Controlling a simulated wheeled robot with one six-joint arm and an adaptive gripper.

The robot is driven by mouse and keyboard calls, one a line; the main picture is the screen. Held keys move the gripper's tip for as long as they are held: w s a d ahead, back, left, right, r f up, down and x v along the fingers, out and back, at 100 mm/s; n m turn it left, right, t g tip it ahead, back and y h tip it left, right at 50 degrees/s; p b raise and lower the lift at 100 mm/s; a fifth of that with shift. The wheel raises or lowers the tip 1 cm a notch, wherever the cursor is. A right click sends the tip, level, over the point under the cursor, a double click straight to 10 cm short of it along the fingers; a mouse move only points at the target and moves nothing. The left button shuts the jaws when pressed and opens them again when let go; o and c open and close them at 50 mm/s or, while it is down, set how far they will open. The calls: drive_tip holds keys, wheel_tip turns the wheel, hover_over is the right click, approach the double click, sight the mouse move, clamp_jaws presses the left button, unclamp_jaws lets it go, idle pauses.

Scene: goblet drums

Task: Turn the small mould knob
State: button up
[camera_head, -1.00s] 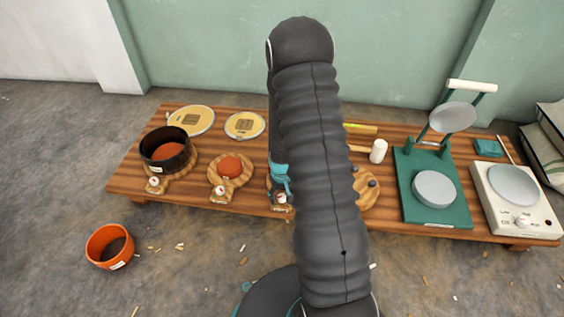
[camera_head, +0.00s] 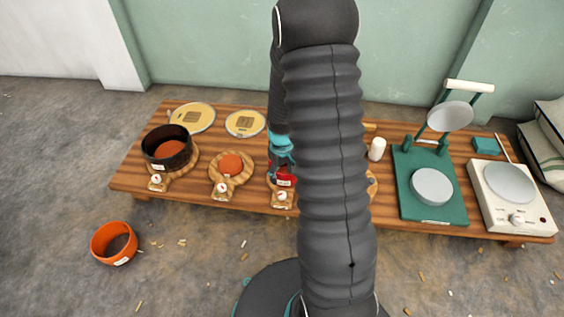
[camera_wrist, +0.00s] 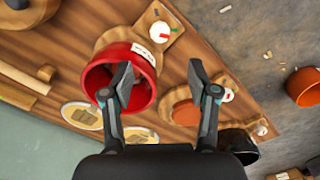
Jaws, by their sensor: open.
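A red drum shell (camera_head: 286,181) sits on a small wooden board on the table, partly behind my arm. A white knob (camera_head: 282,197) with a label is on the board's front end. In the wrist view, the red shell (camera_wrist: 121,56) and its knob (camera_wrist: 160,31) show, with a green and a red mark by the knob. My gripper (camera_head: 281,160) is above the shell's rear side. In the wrist view, my gripper (camera_wrist: 161,80) is open and empty; its left finger overlaps the shell's opening, and contact is unclear. The knob is apart from the fingers. Labels are unreadable.
A green press (camera_head: 430,185) and white scale (camera_head: 512,190) stand right. An orange shell (camera_head: 114,243) lies on the floor.

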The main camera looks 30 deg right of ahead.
drive_tip(key=s+a+r+m, duration=0.1)
drive_tip(key=s+a+r, duration=0.1)
drive_tip(key=s+r, duration=0.3)
drive_tip(key=s+a+r+m+p, duration=0.1)
drive_tip(key=s+r, duration=0.5)
drive_tip(key=r, duration=0.7)
drive_tip(key=shift+a+r+m, duration=0.35)
drive_tip(key=shift+a+m, duration=0.35)
drive_tip(key=shift+a, duration=0.6)
drive_tip(key=s+a+r+t+p, duration=0.1)
drive_tip(key=s+r+t, duration=0.1)
drive_tip(key=r, duration=0.4)
drive_tip(key=s+a+r+t+p, duration=0.1)
drive_tip(key=s+a+r, duration=0.1)
drive_tip(key=s+r, duration=0.2)
drive_tip(key=s+a+r+n+t+p, duration=0.1)
drive_tip(key=s+a+r+t, duration=0.1)
drive_tip(key=r, duration=0.5)
drive_tip(key=shift+s+r+t, duration=0.3)
drive_tip(key=shift+s+r, duration=0.1)
